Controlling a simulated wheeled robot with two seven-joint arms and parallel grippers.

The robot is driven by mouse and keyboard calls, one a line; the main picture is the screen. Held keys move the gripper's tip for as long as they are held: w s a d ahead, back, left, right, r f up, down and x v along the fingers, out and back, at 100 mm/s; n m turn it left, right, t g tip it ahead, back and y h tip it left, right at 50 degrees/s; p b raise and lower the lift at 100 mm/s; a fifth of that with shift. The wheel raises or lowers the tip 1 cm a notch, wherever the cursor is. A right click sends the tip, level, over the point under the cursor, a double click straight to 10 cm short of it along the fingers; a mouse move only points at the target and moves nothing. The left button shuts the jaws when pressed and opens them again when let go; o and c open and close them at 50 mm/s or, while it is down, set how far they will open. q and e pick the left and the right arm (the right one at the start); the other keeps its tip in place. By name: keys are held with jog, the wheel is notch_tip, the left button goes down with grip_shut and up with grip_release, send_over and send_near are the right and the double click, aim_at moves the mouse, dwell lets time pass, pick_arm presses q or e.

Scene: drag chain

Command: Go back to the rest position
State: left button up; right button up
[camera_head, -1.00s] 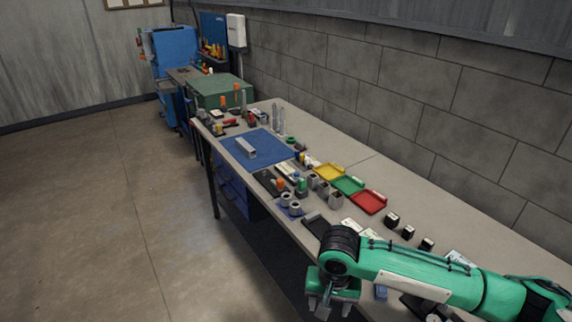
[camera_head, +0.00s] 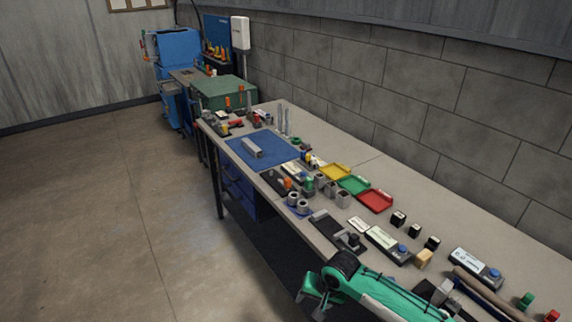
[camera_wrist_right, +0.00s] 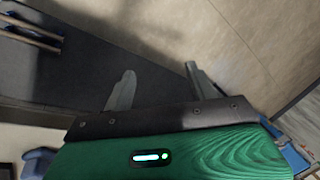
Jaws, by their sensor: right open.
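My right gripper (camera_head: 312,302) is at the bottom of the head view, in front of the workbench's near edge and over the floor side. Its green arm comes in from the lower right. In the right wrist view the two grey fingers (camera_wrist_right: 160,88) stand apart with nothing between them. The gripper touches no object that I can see. My left gripper is not in the head view.
The long workbench (camera_head: 350,160) runs along the block wall. It bears a blue mat (camera_head: 275,152), yellow, green and red trays (camera_head: 375,200), grey cylinders, black blocks and devices (camera_head: 388,244). A green box (camera_head: 222,92) stands at the far end. The floor (camera_head: 90,220) at left is clear.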

jog(key=d+f+t, duration=0.1)
jog(key=d+f, duration=0.2)
jog(key=f, duration=0.5)
jog(key=d+f, duration=0.3)
jog(key=f, duration=0.6)
jog(key=s+d+f+h, duration=0.1)
jog(key=s+d+f, duration=0.2)
jog(key=s+f, duration=0.35)
jog(key=s+d+f, duration=0.3)
jog(key=s+f, duration=0.2)
jog(key=f, duration=0.3)
jog(key=s+d+f+n, duration=0.1)
jog(key=s+f, duration=0.4)
jog(key=s, duration=0.7)
jog(key=s+d+f+n+g+h, duration=0.1)
jog(key=s+f, duration=0.4)
jog(key=s, duration=0.8)
jog(key=s+d+f+n+g+h, duration=0.1)
jog(key=s+d+f, duration=0.4)
jog(key=s, duration=0.7)
jog(key=shift+s+f+n+b, duration=0.25)
jog(key=shift+n+b, duration=0.1)
jog(key=shift+n, duration=0.55)
jog(key=shift+o, duration=0.2)
